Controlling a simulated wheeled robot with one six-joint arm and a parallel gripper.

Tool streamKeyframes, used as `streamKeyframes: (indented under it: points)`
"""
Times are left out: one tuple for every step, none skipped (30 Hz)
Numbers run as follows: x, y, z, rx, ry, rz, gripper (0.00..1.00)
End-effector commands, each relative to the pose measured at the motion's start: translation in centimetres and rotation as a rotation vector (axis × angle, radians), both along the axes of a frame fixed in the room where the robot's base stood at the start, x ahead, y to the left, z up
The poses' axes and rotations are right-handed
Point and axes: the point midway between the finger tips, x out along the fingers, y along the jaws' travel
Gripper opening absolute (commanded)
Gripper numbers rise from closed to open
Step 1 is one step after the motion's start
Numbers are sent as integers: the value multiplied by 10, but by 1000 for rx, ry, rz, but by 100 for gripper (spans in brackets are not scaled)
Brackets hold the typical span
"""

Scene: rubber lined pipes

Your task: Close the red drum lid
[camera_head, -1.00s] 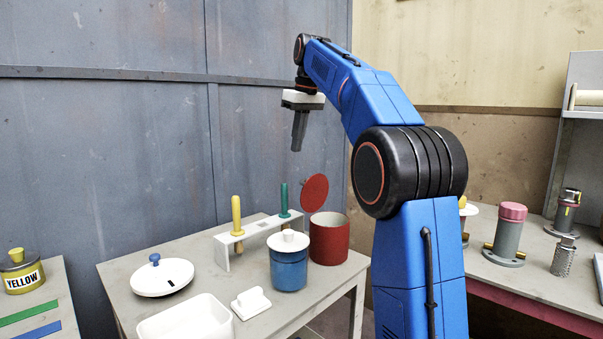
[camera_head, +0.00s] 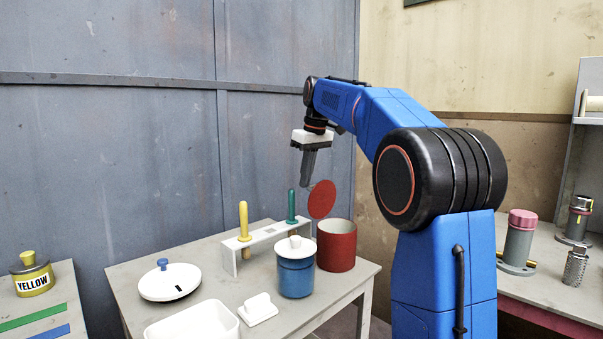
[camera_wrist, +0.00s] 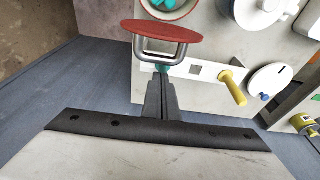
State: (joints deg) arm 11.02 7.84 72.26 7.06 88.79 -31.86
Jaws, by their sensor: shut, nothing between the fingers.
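The red drum (camera_head: 336,248) stands at the back right corner of the left table, its top open. Its round red lid (camera_head: 321,199) is raised, steeply tilted above the drum's back left side. In the wrist view the lid (camera_wrist: 165,31) shows nearly edge-on, with a grey loop handle (camera_wrist: 178,48) on the side facing me. Part of the drum's rim and a teal thing inside it show behind the lid. My gripper (camera_head: 305,188) is shut and empty, pointing down just left of the lid. In the wrist view my fingertips (camera_wrist: 161,76) are close to the loop; contact cannot be told.
A white rack (camera_head: 262,241) with yellow and green handles stands left of the drum, below my gripper. A blue jar (camera_head: 296,274) with a white lid is in front of the drum. A white round lid (camera_head: 170,282) lies further left. The wall is behind.

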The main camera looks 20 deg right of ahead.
Motion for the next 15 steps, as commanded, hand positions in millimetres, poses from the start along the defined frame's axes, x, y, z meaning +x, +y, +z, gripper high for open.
streamKeyframes:
  points:
    - [-4,-2,-1,1,2,-2,0]
    - [-6,-3,-1,0,2,-1,0]
    - [-8,-4,-1,1,3,-1,0]
    - [-10,-4,0,1,4,-1,0]
    - [-11,-4,0,1,3,0,0]
    - [-12,-5,0,1,3,0,0]
    - [-12,-5,0,0,2,0,0]
    - [-13,-5,0,1,3,0,0]
    - [-13,-5,0,0,2,1,0]
    - [-13,-5,0,1,2,1,0]
    - [-13,-5,0,1,2,1,0]
    - [-13,-5,0,1,2,1,0]
    - [-13,-5,0,1,2,1,0]
    - [-13,-5,0,1,3,0,0]
    - [-13,-5,0,1,3,0,0]
